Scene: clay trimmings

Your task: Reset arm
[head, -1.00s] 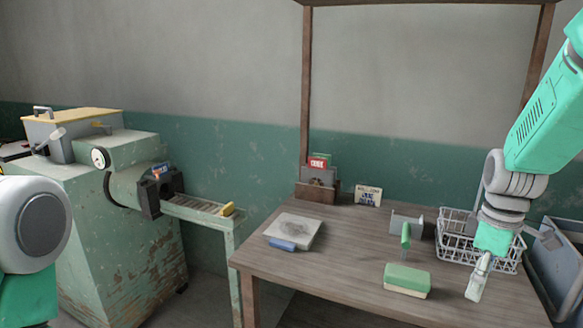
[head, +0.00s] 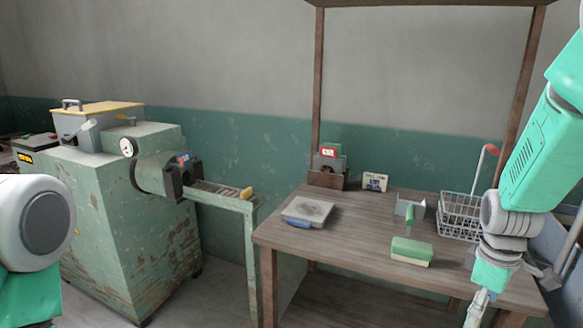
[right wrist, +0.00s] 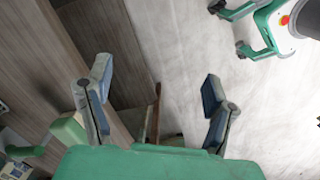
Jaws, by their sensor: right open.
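My right arm comes in from the right in the head view. Its gripper (head: 478,308) hangs low at the table's front right edge, pointing down. In the right wrist view the right gripper (right wrist: 157,95) has its two fingers spread wide with nothing between them; the floor and table edge lie beyond. My left arm shows only as a rounded white and green link at the left edge of the head view; its gripper is out of the picture.
The wooden table (head: 340,251) carries a green-topped block (head: 411,247), a grey slab (head: 308,211), a wire basket (head: 459,214), a card (head: 375,182) and a small holder (head: 328,178). A worn green machine (head: 105,220) with a chute (head: 215,190) stands left. Floor between is bare.

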